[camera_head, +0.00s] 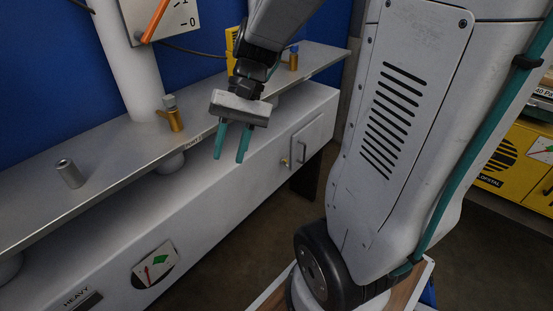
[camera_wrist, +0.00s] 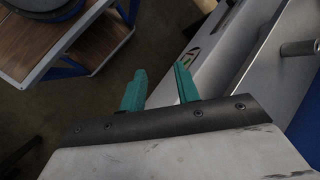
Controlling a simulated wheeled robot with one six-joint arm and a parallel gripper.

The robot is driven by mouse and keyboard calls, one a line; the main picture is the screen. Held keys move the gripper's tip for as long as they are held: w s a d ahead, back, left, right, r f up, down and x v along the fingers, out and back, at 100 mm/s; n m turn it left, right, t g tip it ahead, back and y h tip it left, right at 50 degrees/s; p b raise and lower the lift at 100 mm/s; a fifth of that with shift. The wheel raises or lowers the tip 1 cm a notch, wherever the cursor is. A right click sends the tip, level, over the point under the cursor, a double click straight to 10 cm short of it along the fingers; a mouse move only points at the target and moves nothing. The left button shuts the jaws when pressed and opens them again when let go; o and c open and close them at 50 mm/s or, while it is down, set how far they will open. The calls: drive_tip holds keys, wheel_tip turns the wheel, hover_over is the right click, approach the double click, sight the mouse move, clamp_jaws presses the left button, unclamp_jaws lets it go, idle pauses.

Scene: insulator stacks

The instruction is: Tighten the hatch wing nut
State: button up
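The hatch (camera_head: 306,141) is a small pale panel with a handle, on the front of the long white housing (camera_head: 215,197). A small brass piece, which looks like the wing nut (camera_head: 284,162), sits at the hatch's left edge. My gripper (camera_head: 229,158) has two teal fingers pointing down, apart with nothing between them. It hangs in front of the housing, to the left of the wing nut and clear of it. The open fingers also show in the wrist view (camera_wrist: 160,72). I cannot make out the hatch or the wing nut in the wrist view.
A metal shelf (camera_head: 110,165) runs above the housing. It carries a grey cylinder (camera_head: 69,173) and brass fittings (camera_head: 174,118) (camera_head: 293,59). A dial gauge (camera_head: 154,265) is on the housing's front at lower left. A yellow cabinet (camera_head: 510,165) stands at right. Floor in front is open.

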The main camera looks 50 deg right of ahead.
drive_tip(key=w+d+f+m+t+y, duration=0.3)
drive_tip(key=w+d+f+m+y, duration=0.25)
drive_tip(key=w+d+f, duration=0.25)
drive_tip(key=m+t+h, duration=1.1)
drive_tip(key=m+t, duration=0.6)
drive_tip(key=m, duration=0.3)
approach(288, 164)
drive_tip(key=w, duration=0.9)
drive_tip(key=shift+w+a+r, duration=0.2)
drive_tip(key=shift+w+a, duration=0.05)
drive_tip(key=shift+a, duration=0.05)
clamp_jaws()
